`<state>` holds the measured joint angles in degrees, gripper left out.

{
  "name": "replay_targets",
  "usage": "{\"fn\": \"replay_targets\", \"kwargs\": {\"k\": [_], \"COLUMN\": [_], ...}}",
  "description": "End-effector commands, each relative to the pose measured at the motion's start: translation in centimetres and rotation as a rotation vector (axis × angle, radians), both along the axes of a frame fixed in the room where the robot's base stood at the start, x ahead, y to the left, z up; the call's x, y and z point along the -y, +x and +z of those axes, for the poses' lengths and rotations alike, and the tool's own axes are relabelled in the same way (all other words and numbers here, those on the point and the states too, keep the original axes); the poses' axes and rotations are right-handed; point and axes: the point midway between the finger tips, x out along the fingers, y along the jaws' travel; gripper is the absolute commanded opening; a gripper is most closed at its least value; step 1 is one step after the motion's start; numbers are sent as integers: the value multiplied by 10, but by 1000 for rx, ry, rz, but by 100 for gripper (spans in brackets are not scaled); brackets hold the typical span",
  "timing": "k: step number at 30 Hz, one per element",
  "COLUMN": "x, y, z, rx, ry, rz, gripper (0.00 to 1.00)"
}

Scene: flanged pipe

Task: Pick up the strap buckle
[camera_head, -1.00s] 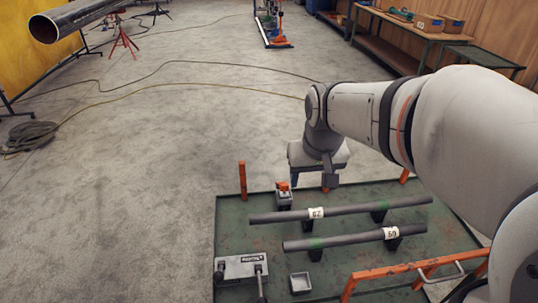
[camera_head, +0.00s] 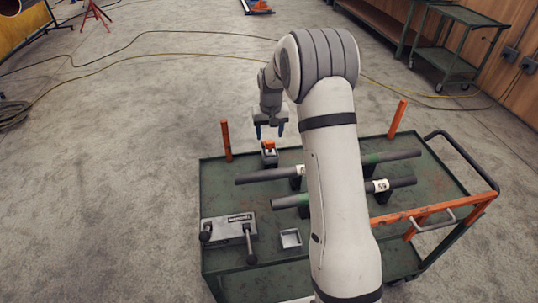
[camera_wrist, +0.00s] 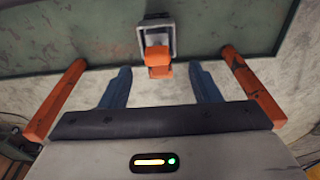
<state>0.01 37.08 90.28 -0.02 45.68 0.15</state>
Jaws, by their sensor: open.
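My gripper (camera_head: 270,131) is above and just beyond the orange piece. In the wrist view its two blue fingers (camera_wrist: 158,80) are spread wide and empty, with the orange piece centred ahead between them. The fingers do not appear to touch it.
The green cart (camera_head: 225,185) carries two dark pipes (camera_head: 262,178), a grey box with levers (camera_head: 228,228) and a small empty tray (camera_head: 290,238). Orange posts (camera_head: 226,141) stand at its corners, and posts (camera_wrist: 250,85) flank my gripper in the wrist view.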

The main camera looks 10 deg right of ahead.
Motion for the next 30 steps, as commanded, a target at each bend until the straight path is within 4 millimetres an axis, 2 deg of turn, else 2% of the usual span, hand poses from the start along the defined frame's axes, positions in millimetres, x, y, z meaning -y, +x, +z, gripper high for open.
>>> {"fn": "replay_targets", "kwargs": {"k": [13, 17, 23, 30], "x": [3, 3, 3, 3], "y": [9, 10, 10, 10], "z": [-57, -65, -65, -65], "rx": [-3, -2, -1, -1], "ry": [0, 0, 0, 0], "rz": [1, 1, 2, 2], "gripper": [56, 56, 56, 37]}}
